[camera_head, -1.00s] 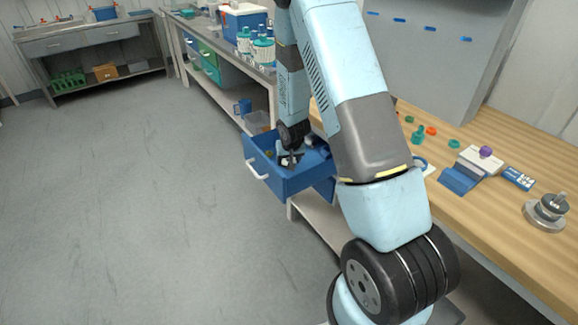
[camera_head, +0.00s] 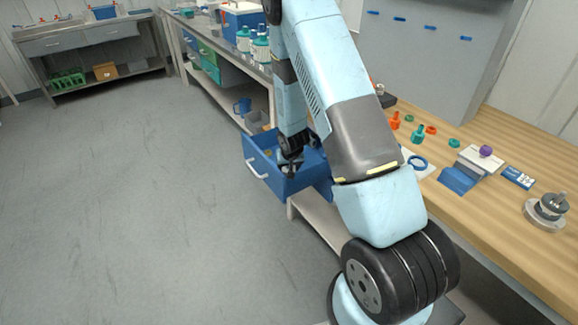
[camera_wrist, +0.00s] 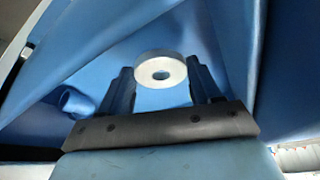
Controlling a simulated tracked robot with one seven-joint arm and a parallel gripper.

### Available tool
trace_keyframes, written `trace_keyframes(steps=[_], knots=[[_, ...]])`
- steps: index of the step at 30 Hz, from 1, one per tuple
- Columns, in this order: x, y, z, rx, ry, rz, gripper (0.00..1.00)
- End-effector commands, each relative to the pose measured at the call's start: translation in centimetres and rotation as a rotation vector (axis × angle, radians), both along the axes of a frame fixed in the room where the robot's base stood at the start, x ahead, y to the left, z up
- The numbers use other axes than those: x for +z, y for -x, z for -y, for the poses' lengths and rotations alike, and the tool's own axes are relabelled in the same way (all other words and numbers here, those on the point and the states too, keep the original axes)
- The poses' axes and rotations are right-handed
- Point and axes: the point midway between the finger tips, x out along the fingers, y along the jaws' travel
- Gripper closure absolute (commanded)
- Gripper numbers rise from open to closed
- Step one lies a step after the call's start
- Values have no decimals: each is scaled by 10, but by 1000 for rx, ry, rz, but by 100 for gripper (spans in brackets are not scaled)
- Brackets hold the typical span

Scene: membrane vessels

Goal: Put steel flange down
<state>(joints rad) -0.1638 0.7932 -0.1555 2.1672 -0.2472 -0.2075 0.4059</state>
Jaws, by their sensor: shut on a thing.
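The steel flange (camera_wrist: 151,66) is a pale silver ring with a round centre hole. In the wrist view it sits between the fingertips of my gripper (camera_wrist: 162,80), which is shut on it. My gripper (camera_head: 291,168) points down inside the open blue drawer (camera_head: 262,179) in the head view. The flange cannot be made out in the head view. Blue drawer surfaces surround the flange in the wrist view; I cannot tell whether it touches the drawer floor.
A small blue round part (camera_wrist: 76,101) shows left of the fingers in the wrist view. The wooden bench (camera_head: 490,225) to the right holds small coloured fittings, a blue-and-white block (camera_head: 470,170) and a metal stacked piece (camera_head: 547,212). Open grey floor (camera_head: 130,210) lies to the left.

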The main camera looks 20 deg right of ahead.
Motion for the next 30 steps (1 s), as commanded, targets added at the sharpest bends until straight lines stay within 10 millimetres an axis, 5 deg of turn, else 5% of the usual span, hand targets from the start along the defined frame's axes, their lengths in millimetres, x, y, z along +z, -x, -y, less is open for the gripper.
trace_keyframes(steps=[5, 6, 13, 23, 30], knots=[[-2, 0, 0, 0, 0, 1, 77], [-2, 0, 0, 0, 0, 1, 35], [-2, 0, -1, 0, 0, 1, 13], [0, 0, -1, 1, 0, 1, 11], [25, 5, -1, -1, -1, 2, 11]])
